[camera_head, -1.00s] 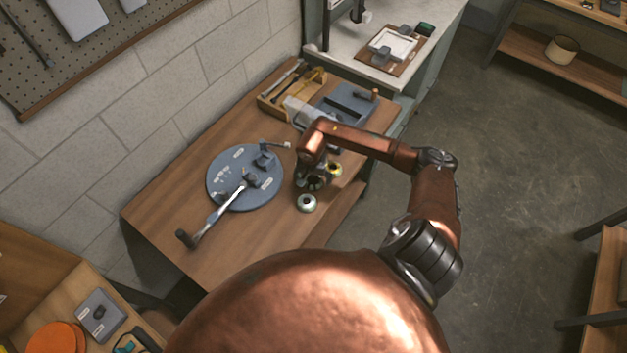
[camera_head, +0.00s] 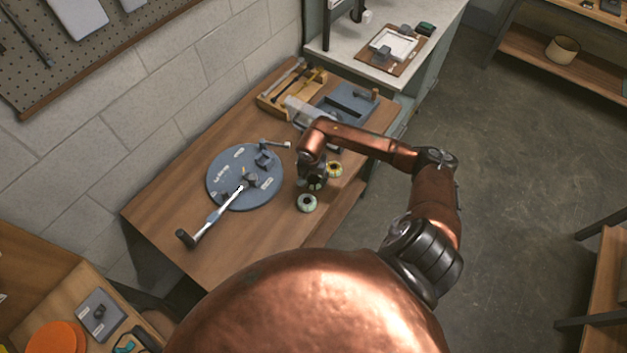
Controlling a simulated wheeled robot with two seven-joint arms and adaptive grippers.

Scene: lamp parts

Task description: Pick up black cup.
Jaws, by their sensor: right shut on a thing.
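My right gripper (camera_head: 314,178) is over the wooden workbench, at the right of the blue-grey disc. It points down and is shut on a small dark round thing, which looks like the black cup (camera_head: 316,186). The wrist and fingers hide most of this cup, and I cannot tell whether it touches the bench. A cup with a pale green-white rim (camera_head: 307,203) stands just in front of the gripper. A cup with a yellow rim (camera_head: 335,169) stands just to the right. My left gripper is not in view.
The blue-grey disc (camera_head: 222,178) carries a lamp arm that sticks out over the bench's front left. A wooden tool tray (camera_head: 270,103) and a blue-grey fixture (camera_head: 345,104) fill the back of the bench (camera_head: 165,215). Its front left is mostly clear.

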